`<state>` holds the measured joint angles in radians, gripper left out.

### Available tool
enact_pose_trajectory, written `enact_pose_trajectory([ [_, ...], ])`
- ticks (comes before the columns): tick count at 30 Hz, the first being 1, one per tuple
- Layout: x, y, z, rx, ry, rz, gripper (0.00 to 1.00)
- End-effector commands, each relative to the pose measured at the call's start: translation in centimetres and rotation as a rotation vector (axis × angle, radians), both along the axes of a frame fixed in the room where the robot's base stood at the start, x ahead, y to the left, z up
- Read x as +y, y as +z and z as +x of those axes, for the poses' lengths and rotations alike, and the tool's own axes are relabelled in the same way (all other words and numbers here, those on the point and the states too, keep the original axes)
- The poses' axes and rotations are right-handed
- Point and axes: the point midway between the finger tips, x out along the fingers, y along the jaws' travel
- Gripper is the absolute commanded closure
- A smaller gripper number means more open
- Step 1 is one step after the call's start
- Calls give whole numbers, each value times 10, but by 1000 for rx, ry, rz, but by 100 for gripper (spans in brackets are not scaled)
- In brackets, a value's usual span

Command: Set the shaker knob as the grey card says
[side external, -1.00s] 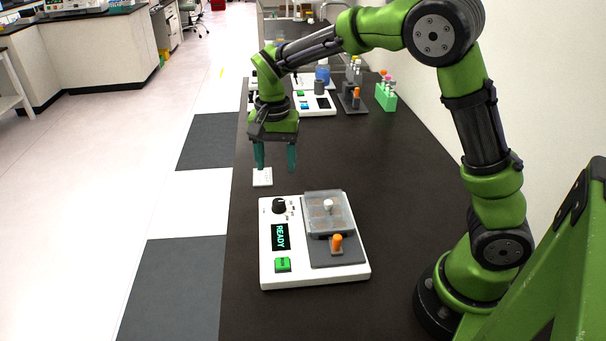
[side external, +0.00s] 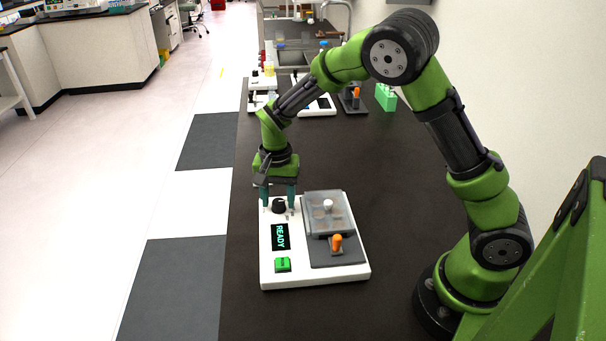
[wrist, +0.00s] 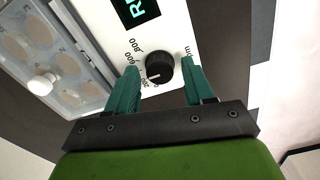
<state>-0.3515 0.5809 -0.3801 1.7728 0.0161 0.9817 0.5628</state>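The shaker (side external: 315,277) is a white box on the dark bench. Its black round knob (side external: 279,206) sits at the far left corner, above a screen reading READY (side external: 280,237). In the wrist view the knob (wrist: 160,69) shows a short white mark pointing towards the low end of the printed scale, near 200. My gripper (side external: 278,207) is open, pointing down, with one finger on each side of the knob. In the wrist view a gap shows beside the knob, so contact is not clear. The grey card cannot be made out.
A clear-lidded block (side external: 328,212) with a white lid knob and an orange-tipped lever (side external: 336,243) occupies the shaker's right side. A green button (side external: 283,265) is at its front left. Racks and another device stand far back. The bench to the right is clear.

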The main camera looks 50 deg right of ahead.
Motion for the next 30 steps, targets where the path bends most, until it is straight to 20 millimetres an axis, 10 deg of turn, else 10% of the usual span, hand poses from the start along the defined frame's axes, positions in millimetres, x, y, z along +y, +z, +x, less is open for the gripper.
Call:
enact_pose_trajectory([
  [9,0,0,0,0,0,0,97],
  [30,-1,1,1,-2,305,0,97],
])
